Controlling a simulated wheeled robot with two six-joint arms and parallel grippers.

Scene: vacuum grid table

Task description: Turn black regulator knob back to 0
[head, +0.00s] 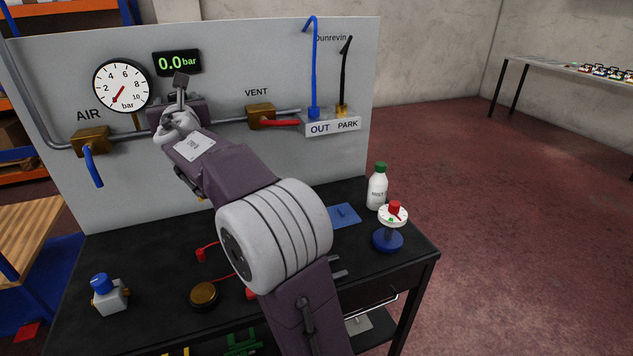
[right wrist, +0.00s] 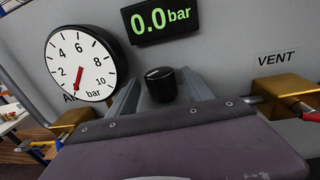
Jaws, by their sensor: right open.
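The black regulator knob (right wrist: 161,88) shows in the right wrist view, below the digital display, with a pale mark on its face. My right gripper (right wrist: 162,76) is open, with one finger on each side of the knob. I cannot tell whether either finger touches it. In the head view my right gripper (head: 181,90) is at the panel and hides the knob. The green display (head: 177,63) reads 0.0 bar. The round dial gauge (head: 122,86) has its red needle pointing down and left, near the bottom of the scale. My left gripper is not in view.
The blue AIR valve handle (head: 92,166) hangs left of the gripper. The red VENT handle (head: 281,123) is to its right. A blue hose (head: 314,70) rises from the OUT port. A bottle (head: 377,189) and a red-topped device (head: 393,214) stand on the black table's right side.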

